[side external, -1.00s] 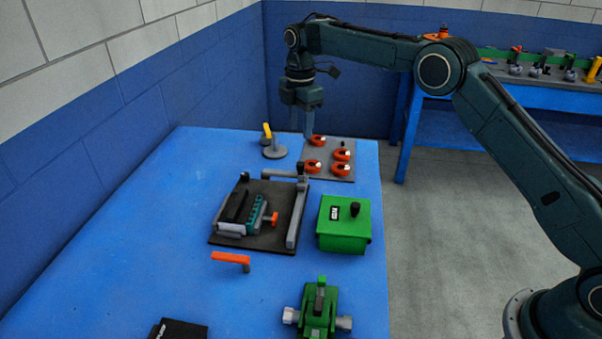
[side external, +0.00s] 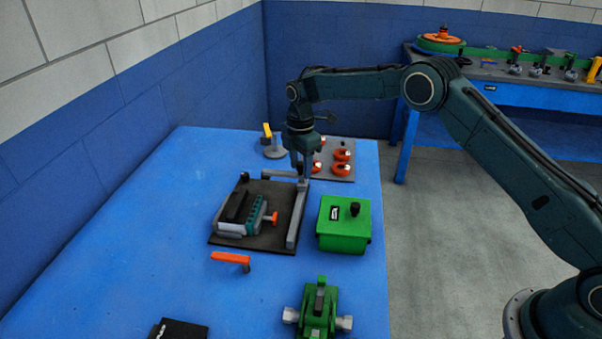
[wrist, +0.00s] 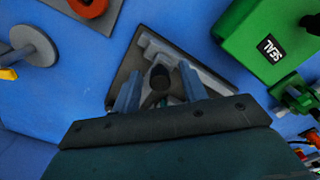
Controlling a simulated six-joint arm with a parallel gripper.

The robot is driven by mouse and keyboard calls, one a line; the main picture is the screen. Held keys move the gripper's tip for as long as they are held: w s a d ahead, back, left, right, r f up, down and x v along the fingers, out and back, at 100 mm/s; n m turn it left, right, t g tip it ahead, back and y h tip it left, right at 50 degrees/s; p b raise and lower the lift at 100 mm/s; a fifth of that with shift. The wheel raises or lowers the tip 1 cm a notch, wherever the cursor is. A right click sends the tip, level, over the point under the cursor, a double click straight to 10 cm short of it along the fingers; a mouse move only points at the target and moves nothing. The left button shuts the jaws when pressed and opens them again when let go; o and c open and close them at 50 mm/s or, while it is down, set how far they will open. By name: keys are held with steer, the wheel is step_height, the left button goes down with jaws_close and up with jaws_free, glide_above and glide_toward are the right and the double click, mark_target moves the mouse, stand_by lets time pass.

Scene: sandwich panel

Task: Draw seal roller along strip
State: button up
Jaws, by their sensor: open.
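My gripper (side external: 302,176) is open and points down at the far right corner of a black plate (side external: 268,190). A grey L-shaped bar (side external: 292,228) lies along that plate's far and right edges. In the wrist view, a dark round knob (wrist: 160,76) at the bar's corner sits between my two spread fingers (wrist: 160,88). I cannot tell whether they touch it. A grey-and-teal block (side external: 242,215) with an orange handle lies on the plate. A green box (side external: 343,228) with a black knob stands to the right; the wrist view shows it (wrist: 262,25) marked SEAL. I cannot tell which part is the seal roller.
A grey board (side external: 340,172) with several orange-red round pieces lies just behind my gripper. A grey disc stand (side external: 275,152) with a yellow top is behind left. An orange-handled tool (side external: 231,258) and a green device (side external: 318,312) are nearer. The table's left side is bare.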

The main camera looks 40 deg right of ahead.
jaws_close()
steer(key=shift+s+a, duration=0.1)
stand_by(0.3)
steer(key=s+a, duration=1.2)
steer(key=shift+s+a, duration=0.1)
stand_by(0.4)
jaws_free()
steer(key=shift+s+a, duration=0.1)
